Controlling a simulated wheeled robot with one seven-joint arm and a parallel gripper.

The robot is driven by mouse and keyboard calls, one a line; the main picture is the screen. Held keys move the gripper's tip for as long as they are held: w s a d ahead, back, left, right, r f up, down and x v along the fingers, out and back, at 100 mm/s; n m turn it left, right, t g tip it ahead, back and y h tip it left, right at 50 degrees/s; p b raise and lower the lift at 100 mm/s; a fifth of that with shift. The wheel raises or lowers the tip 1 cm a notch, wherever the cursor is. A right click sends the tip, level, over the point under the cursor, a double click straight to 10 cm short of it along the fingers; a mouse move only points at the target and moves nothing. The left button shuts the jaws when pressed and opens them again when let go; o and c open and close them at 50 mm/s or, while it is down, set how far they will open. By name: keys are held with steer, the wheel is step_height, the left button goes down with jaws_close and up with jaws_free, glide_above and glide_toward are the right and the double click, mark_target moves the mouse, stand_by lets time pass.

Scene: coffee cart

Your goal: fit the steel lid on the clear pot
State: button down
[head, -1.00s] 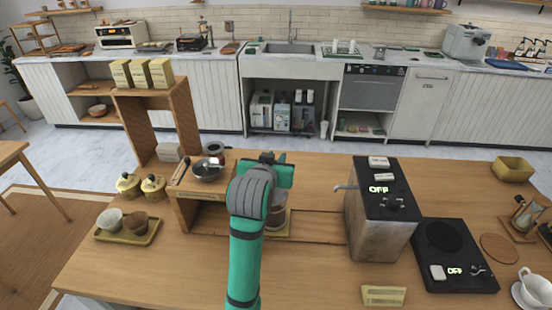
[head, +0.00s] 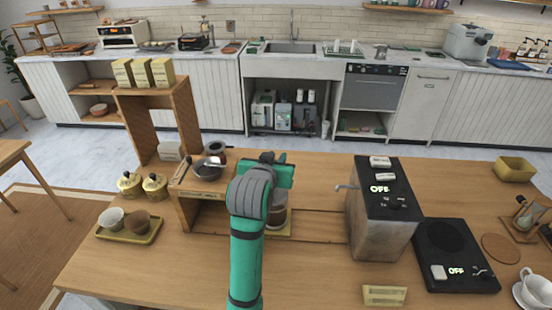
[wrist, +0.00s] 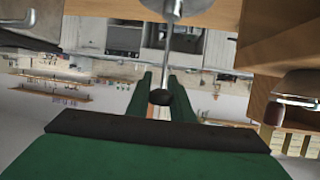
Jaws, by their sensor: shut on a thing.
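My gripper (head: 268,172) is above the middle of the wooden counter, at the clear pot. In the wrist view its two green fingers (wrist: 163,88) are closed around the dark knob and thin rod of the steel lid (wrist: 174,7). The lid's round metal underpart shows at the top edge of that view. The clear pot (head: 278,215) stands upright on a small yellowish mat, with brownish contents low in it. My arm and gripper hide its left side and most of its top. I cannot tell whether the lid touches the rim.
A wooden stand (head: 203,190) with a dark pan (head: 209,168) is close on the left. A black-topped steel machine (head: 380,215) stands to the right, with a hot plate (head: 445,245) beyond. The counter between the pot and the machine is clear.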

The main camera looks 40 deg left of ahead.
stand_by(0.3)
steer(key=shift+w+r, duration=0.1)
steer(key=shift+r, duration=0.65)
steer(key=shift+w, duration=0.1)
stand_by(0.8)
